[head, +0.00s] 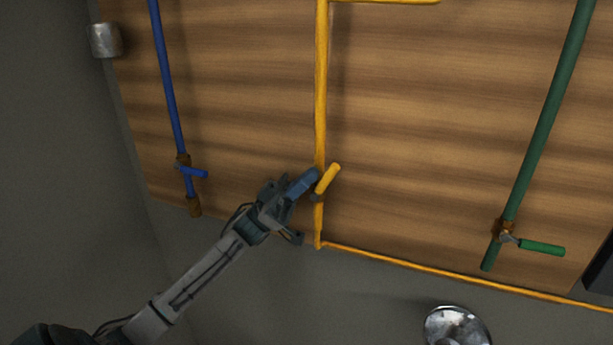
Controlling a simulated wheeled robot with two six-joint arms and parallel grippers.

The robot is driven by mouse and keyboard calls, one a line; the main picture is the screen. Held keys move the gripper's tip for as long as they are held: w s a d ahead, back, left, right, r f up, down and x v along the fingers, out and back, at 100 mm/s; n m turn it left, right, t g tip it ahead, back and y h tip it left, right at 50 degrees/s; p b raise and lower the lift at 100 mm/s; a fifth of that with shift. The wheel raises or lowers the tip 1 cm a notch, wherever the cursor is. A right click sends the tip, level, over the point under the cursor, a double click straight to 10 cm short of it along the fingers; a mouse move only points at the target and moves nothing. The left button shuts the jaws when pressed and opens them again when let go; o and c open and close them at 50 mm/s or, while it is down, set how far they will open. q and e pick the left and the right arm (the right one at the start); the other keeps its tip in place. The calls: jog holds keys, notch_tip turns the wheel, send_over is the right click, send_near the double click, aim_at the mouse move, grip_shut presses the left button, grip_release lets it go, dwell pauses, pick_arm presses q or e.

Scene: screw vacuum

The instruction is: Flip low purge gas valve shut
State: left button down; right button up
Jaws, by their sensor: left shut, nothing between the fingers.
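A yellow valve handle (328,178) sits on the vertical yellow gas pipe (321,95), near the pipe's lower end. The handle slants from its pivot up and to the right, at an angle to the pipe. My left gripper (311,178) comes in from the lower left with its blue-grey fingers shut and empty. Its fingertips are just left of the handle and cover a bit of the pipe. I cannot tell whether they touch the handle. My right gripper is not in view.
A blue pipe (168,80) with a blue-handled valve (193,172) is on the left. A green pipe (545,120) with a green-handled valve (541,248) is on the right. All are on a wooden panel (430,120). A thin yellow pipe (450,272) runs right along its lower edge. A round metal object (455,326) is below.

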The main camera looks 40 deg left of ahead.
aim_at(322, 182)
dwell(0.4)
pick_arm(q)
jog(key=shift+d+g+y, duration=0.2)
jog(key=shift+g+y, duration=0.2)
jog(key=shift+y, duration=0.1)
jog(key=shift+d, duration=0.1)
jog(key=y, duration=0.1)
jog(key=d+g+y+p, duration=0.1)
jog(key=y+p, duration=0.1)
jog(key=y, duration=0.1)
jog(key=shift+w+d+r+m+g, duration=0.25)
jog(key=shift+m+g, duration=0.15)
jog(key=y+p, duration=0.1)
jog(key=d+y+p, duration=0.1)
jog(key=y, duration=0.1)
jog(key=shift+w+f+g+p, duration=0.1)
jog(key=shift+f+g+p, duration=0.05)
jog(key=shift+g+p, duration=0.2)
jog(key=shift+d+f+p, duration=0.2)
jog(key=shift+f+p, duration=0.1)
jog(key=shift+p, duration=0.1)
jog(key=shift+w+d+f+p, duration=0.15)
jog(key=shift+d+f+p, duration=0.15)
jog(key=shift+f, duration=0.05)
jog(key=shift+d+f, duration=0.1)
jog(key=shift+f, duration=0.05)
